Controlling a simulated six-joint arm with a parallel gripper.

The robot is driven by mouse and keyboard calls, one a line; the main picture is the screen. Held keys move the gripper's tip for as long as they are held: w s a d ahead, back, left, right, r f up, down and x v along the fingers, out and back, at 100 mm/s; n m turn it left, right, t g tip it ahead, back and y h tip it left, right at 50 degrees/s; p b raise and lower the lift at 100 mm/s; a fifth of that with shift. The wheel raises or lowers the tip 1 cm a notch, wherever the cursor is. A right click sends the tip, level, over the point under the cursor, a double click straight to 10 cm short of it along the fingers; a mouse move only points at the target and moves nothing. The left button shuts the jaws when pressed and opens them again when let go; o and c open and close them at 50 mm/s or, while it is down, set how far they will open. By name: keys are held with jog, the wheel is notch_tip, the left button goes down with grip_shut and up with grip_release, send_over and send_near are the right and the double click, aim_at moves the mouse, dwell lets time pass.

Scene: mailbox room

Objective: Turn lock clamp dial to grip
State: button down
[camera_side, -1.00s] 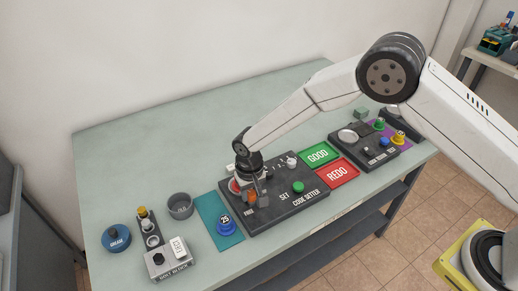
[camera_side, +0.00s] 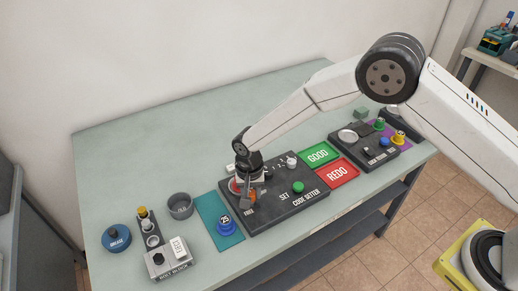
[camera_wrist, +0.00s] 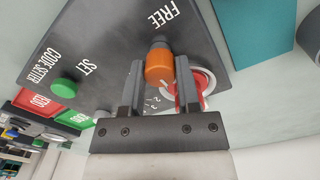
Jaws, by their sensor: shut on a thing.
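The dark code setter panel (camera_side: 285,205) lies on the bench with the labels FREE, SET and CODE SETTER. An orange dial handle (camera_wrist: 160,66) stands near the FREE label, also visible in the side view (camera_side: 254,195). My gripper (camera_wrist: 160,75) has its two fingers on either side of this handle and is shut on it. A red round part (camera_wrist: 204,84) with a pale rim and small numbers sits behind the fingers, partly hidden by them. A green button (camera_side: 298,187) is on the panel near SET.
A blue dial marked 25 (camera_side: 226,226) stands on a teal mat (camera_side: 207,208) left of the panel. The green GOOD tray (camera_side: 319,154) and red REDO tray (camera_side: 337,173) lie to the right. A grey cup (camera_side: 180,207) stands left. The back of the bench is clear.

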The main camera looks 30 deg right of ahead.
aim_at(251, 193)
jog(key=shift+c, duration=1.6)
grip_release()
jog(key=shift+r, duration=3.9)
